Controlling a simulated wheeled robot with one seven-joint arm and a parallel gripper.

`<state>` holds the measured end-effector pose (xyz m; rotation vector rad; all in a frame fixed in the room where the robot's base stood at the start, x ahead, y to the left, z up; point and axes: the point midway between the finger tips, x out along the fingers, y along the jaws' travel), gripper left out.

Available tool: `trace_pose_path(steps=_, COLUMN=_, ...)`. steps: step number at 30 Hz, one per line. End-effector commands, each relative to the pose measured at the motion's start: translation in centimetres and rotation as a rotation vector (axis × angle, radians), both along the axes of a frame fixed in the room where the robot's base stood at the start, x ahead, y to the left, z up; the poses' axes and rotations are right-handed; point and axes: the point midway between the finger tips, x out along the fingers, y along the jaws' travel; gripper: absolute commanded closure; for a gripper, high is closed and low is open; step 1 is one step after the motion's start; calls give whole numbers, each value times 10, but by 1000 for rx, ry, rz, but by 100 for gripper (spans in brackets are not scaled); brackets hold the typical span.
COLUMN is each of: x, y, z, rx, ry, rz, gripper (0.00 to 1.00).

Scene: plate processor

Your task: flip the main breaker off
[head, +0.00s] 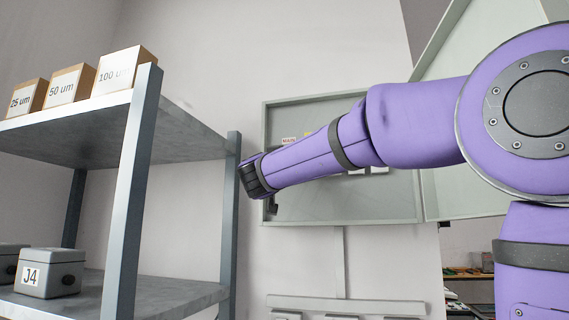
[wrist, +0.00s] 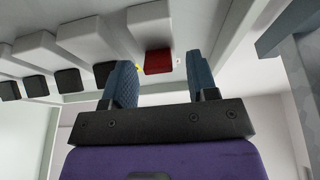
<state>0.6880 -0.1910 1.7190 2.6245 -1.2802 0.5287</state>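In the wrist view, a breaker with a red lever (wrist: 158,61) sits at the right end of a row; it looks like the main breaker. My gripper (wrist: 158,70) is open, with one blue finger on each side of the red lever. Contact with the lever cannot be told. In the head view, the open electrical panel (head: 395,207) is on the wall, with a small label (head: 289,140) near its upper left that seems to read MAIN. My arm hides most of the panel inside, including the red lever and the gripper's fingers.
Several breakers with black levers (wrist: 67,79) stand left of the red one, close to my left finger. The panel door (head: 475,50) hangs open at right. A grey shelf (head: 135,185) with labelled boxes (head: 68,87) and a J4 box (head: 50,272) stands close at left.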

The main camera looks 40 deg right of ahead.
Motion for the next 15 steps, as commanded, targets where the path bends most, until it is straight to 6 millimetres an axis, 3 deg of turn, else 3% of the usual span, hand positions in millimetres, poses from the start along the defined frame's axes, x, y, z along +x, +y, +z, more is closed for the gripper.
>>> trace_pose_path(steps=8, x=-7, y=9, z=-5, rx=0, ry=0, rz=1, gripper=47)
trace_pose_path(steps=15, x=-32, y=41, z=-21, rx=-1, ry=0, rz=3, gripper=47)
